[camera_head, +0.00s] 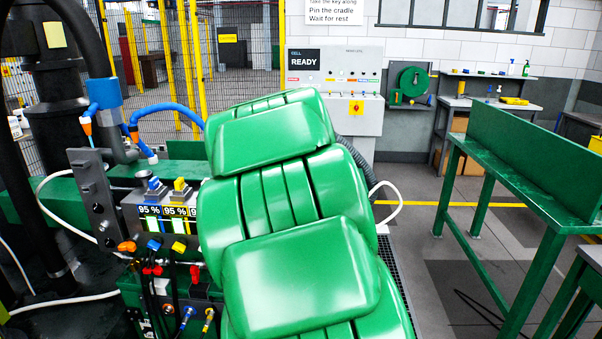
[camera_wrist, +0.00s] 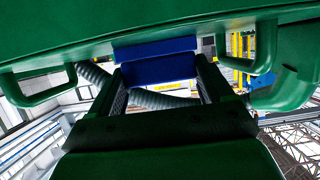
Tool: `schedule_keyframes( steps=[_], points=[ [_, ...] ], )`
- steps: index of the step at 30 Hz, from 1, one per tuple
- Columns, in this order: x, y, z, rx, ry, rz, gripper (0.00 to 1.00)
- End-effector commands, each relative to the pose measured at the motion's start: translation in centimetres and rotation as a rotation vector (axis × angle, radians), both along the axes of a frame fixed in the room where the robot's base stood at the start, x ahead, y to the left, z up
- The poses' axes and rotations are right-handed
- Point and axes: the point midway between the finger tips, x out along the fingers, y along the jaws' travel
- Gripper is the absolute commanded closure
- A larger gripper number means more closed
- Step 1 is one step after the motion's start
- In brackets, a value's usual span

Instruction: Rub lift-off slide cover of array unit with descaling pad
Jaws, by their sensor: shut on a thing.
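In the wrist view my gripper (camera_wrist: 163,76) is shut on a blue block (camera_wrist: 158,67), which looks like the descaling pad. The block sits between the two dark fingers. Its far side is at a broad dark green surface (camera_wrist: 60,45) across the top of the view; whether they touch is not clear. Green loop-shaped handles (camera_wrist: 40,98) hang from this surface at both sides. I cannot tell for sure that it is the lift-off slide cover. In the head view my green arm fills the middle and hides my gripper and the pad.
In the head view a black connector panel (camera_head: 151,222) with "95 %" labels, hoses and plugs stands left of my arm. A control box (camera_head: 337,75) reading "READY" is behind. A green table (camera_head: 535,160) stands at right. Grey floor (camera_head: 440,270) lies open between.

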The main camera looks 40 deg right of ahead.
Motion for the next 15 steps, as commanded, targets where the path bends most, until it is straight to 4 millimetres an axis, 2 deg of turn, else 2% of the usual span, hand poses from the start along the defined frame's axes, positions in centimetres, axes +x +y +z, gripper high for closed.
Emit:
schedule_keyframes(
  steps=[15],
  points=[
    [2.9,-2.9,-0.1,-0.001,-0.001,0.000,0.51]
  ],
)
